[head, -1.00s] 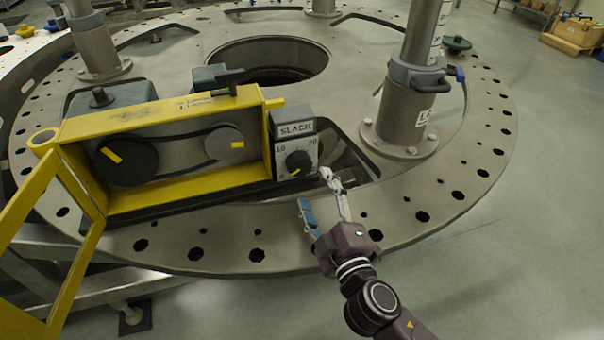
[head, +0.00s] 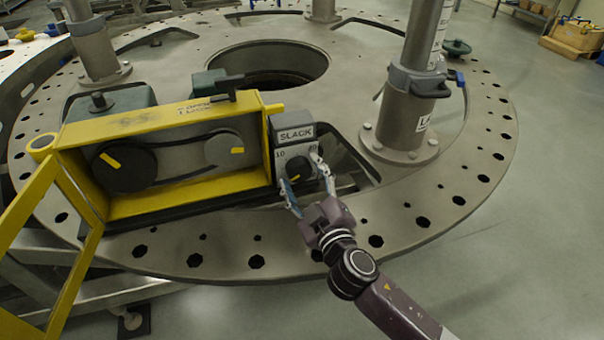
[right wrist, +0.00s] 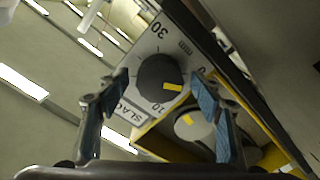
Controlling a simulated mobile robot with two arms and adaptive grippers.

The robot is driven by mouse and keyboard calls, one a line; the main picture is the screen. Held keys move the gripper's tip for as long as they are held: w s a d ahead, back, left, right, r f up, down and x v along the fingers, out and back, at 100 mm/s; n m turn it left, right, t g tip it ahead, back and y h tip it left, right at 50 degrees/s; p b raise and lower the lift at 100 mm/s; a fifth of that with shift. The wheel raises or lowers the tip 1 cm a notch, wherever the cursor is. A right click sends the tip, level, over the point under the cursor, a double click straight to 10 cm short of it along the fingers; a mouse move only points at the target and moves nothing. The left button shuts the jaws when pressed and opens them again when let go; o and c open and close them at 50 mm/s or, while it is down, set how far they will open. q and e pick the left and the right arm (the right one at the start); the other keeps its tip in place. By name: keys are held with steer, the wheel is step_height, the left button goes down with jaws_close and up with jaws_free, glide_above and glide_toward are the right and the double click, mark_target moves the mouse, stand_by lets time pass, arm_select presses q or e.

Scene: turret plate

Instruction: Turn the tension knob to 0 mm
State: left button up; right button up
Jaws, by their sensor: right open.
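The tension knob (head: 299,168) is a round black dial on the grey SLACK panel (head: 280,156). Its yellow mark points to the lower left in the head view. In the right wrist view the knob (right wrist: 150,76) shows its mark between the 10 and what looks like the 0. My right gripper (head: 301,171) is open, with one blue-padded finger on each side of the knob. In the right wrist view the knob sits between the fingers, with gaps on both sides. I cannot tell how far the fingertips are from the panel. My left gripper is not in view.
A yellow housing (head: 190,188) with two pulleys and a belt stands left of the panel, its yellow door frame (head: 75,270) open. A grey post (head: 403,125) rises to the right. The turret plate (head: 455,205) is bare at the right front.

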steer(key=shift+c, duration=0.2)
steer(key=c, duration=1.1)
steer(key=shift+r+n+p, duration=0.1)
steer(key=shift+n+p, duration=0.35)
steer(key=shift+n, duration=1.05)
steer(key=o, duration=1.1)
steer(key=shift+o, duration=0.2)
steer(key=v, duration=1.2)
